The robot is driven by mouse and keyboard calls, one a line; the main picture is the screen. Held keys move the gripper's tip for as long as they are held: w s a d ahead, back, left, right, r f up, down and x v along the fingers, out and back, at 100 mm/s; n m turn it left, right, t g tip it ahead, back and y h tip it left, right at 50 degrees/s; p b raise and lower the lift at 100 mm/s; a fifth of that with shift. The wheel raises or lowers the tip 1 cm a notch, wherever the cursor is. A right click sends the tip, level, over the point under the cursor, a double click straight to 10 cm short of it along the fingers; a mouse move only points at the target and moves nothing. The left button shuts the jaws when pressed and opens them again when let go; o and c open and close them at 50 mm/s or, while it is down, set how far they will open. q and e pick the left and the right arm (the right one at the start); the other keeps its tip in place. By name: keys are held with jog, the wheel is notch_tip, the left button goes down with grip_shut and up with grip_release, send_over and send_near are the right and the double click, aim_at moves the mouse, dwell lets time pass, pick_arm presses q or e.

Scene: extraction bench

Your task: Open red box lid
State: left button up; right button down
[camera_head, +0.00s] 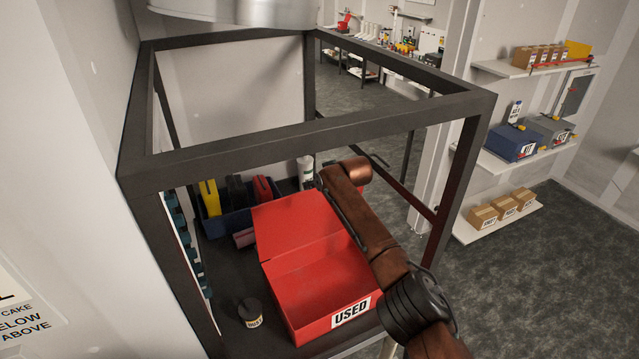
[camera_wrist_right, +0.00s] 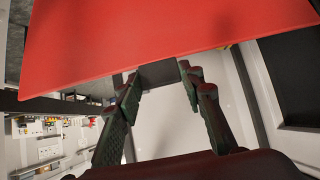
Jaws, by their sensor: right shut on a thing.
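The red box (camera_head: 318,290) stands on the dark bench inside the frame, with a "USED" label on its front. Its lid (camera_head: 295,222) is raised at the back, and the empty-looking inside shows. My right arm crosses in front of the box's right side; in the head view its gripper is hidden. My left gripper is not in view.
Dark frame bars (camera_head: 310,130) surround the bench above the box. A blue bin (camera_head: 235,221) with coloured items stands behind left, near a white bottle (camera_head: 305,170). Shelves with boxes are at right.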

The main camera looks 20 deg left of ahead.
jog(key=c, duration=1.3)
grip_release()
jog(key=shift+s+a+r, duration=0.1)
jog(key=shift+a+r, duration=0.05)
jog(key=shift+o, duration=0.2)
jog(key=shift+s, duration=0.1)
jog(key=v, duration=1.2)
